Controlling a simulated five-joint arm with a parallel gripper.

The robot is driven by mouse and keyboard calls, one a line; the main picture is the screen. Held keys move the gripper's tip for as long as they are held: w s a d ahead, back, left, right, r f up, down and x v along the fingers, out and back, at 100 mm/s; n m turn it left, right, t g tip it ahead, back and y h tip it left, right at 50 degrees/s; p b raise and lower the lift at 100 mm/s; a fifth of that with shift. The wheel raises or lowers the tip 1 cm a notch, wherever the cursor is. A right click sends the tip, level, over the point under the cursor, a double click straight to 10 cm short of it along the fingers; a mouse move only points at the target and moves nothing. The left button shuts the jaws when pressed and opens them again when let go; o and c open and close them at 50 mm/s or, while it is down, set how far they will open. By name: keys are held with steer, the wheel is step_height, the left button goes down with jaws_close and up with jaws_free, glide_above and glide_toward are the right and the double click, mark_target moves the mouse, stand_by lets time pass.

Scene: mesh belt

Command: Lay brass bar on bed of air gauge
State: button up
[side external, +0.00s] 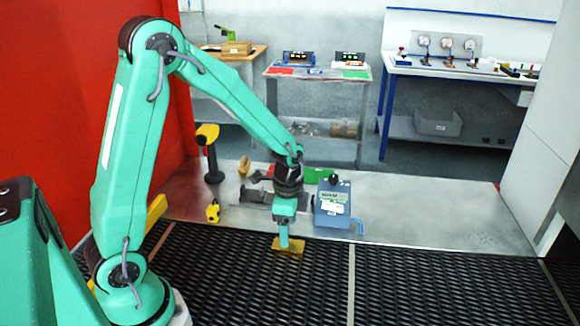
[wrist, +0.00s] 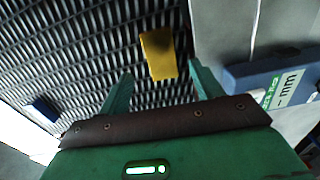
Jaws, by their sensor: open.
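The brass bar (side external: 291,252) lies on the black mesh belt, near its edge with the grey metal plate. In the wrist view the bar (wrist: 158,54) shows as a plain yellow block just beyond the fingertips, lined up with the gap between them. My gripper (side external: 284,244) is open and points down at the bar; its fingers (wrist: 160,75) show apart with nothing held. I cannot tell whether they reach down beside it. A blue box with a white label (side external: 332,203), seemingly the air gauge, stands on the plate behind and right of the bar. Its bed is not clearly seen.
Left of the blue box, the plate holds dark grey metal parts (side external: 262,198), a small yellow item (side external: 213,211) and a black-and-yellow upright tool (side external: 211,155). A green item (side external: 319,175) lies behind. A dark blue object (wrist: 42,108) is on the belt. The plate's right side is clear.

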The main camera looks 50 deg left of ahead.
mark_target(295, 248)
steer(key=shift+f, duration=0.1)
steer(key=shift+a+f, duration=0.1)
steer(key=shift+f, duration=2.4)
steer(key=shift+w, duration=0.1)
steer(key=c, duration=1.4)
steer(key=shift+r, duration=0.2)
